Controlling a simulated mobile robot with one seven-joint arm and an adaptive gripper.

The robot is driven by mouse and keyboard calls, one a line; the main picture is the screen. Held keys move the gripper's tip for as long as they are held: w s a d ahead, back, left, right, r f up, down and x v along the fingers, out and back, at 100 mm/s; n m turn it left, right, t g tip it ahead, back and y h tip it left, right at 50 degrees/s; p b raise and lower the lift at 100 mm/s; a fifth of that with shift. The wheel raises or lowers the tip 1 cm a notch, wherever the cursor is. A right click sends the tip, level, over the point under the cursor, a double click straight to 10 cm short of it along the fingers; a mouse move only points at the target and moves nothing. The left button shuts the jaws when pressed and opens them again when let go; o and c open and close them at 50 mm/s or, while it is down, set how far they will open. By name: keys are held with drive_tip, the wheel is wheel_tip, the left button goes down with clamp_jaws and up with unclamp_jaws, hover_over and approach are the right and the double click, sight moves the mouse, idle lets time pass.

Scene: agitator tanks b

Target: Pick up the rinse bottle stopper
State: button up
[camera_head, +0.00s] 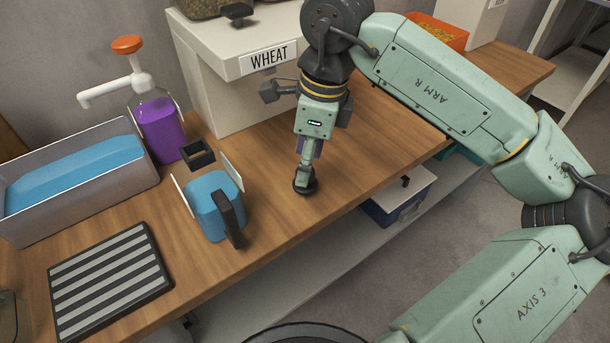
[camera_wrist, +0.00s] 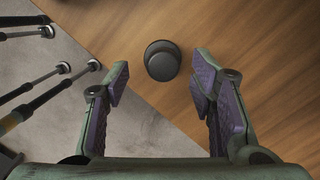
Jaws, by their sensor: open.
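A dark round stopper (camera_wrist: 162,61) stands on the wooden table close to its front edge, with a narrower knob over a wider base. It also shows in the head view as a dark disc (camera_head: 305,184) just below my gripper (camera_head: 309,152). In the wrist view my gripper (camera_wrist: 158,85) is open, with purple pads on its two fingers. The stopper lies between the lines of the fingers, a little beyond their tips, and is not held. From the head view I cannot tell the exact gap between fingers and stopper.
A blue pitcher (camera_head: 210,212) with a dark handle stands left of my gripper. Behind are a white bin (camera_head: 225,85) labelled WHEAT and a purple pump bottle (camera_head: 158,130). A striped mat (camera_head: 108,276) and a grey tub (camera_head: 85,203) are farther left. The table edge is close.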

drive_tip(key=shift+w+a+f+p, duration=0.1)
drive_tip(key=shift+f+p, duration=0.1)
drive_tip(key=shift+f, duration=0.75)
drive_tip(key=shift+w+a+f+p, duration=0.1)
drive_tip(key=shift+f+p, duration=0.05)
drive_tip(key=shift+f, duration=0.75)
drive_tip(key=shift+c, duration=0.6)
drive_tip(key=c, duration=1.1)
